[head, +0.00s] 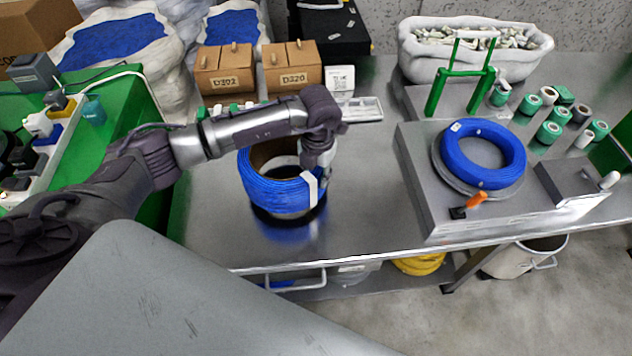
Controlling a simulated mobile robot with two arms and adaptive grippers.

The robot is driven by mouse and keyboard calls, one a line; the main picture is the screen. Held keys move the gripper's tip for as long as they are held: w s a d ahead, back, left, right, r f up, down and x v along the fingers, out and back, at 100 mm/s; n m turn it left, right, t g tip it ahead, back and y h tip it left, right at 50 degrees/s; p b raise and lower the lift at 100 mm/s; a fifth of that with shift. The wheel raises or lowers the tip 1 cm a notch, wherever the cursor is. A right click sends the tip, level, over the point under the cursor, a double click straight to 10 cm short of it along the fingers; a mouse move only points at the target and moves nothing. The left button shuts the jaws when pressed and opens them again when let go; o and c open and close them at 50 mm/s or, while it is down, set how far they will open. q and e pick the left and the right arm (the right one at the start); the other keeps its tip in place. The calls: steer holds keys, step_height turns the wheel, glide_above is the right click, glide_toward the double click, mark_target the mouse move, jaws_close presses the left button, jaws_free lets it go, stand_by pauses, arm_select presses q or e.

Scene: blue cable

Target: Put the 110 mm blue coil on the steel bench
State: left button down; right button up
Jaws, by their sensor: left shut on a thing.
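A blue coil (268,193) with a brown core and a white band is over the left part of the steel bench (365,215). My left gripper (316,168) reaches down onto its right side and is shut on its wall. A dark ring and a blue reflection show on the bench under the coil; whether it touches the steel I cannot tell. The gripper and wrist hide part of the coil's far right rim. A second blue coil (483,152) lies flat on a round plate on a grey machine at the right. My right gripper is not in view.
Boxes D302 (224,82) and D320 (291,79) stand at the back. The bench between coil and machine is clear.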

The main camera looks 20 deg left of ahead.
arm_select(q)
steer(key=shift+f+p, duration=0.4)
steer(key=shift+f, duration=1.55)
steer(key=c, duration=0.7)
jaws_free()
steer(key=shift+c, duration=0.2)
steer(key=r+b, duration=0.1)
steer(key=r, duration=1.1)
steer(key=shift+d+r, duration=0.1)
steer(key=shift+d, duration=0.1)
steer(key=shift+s, duration=0.1)
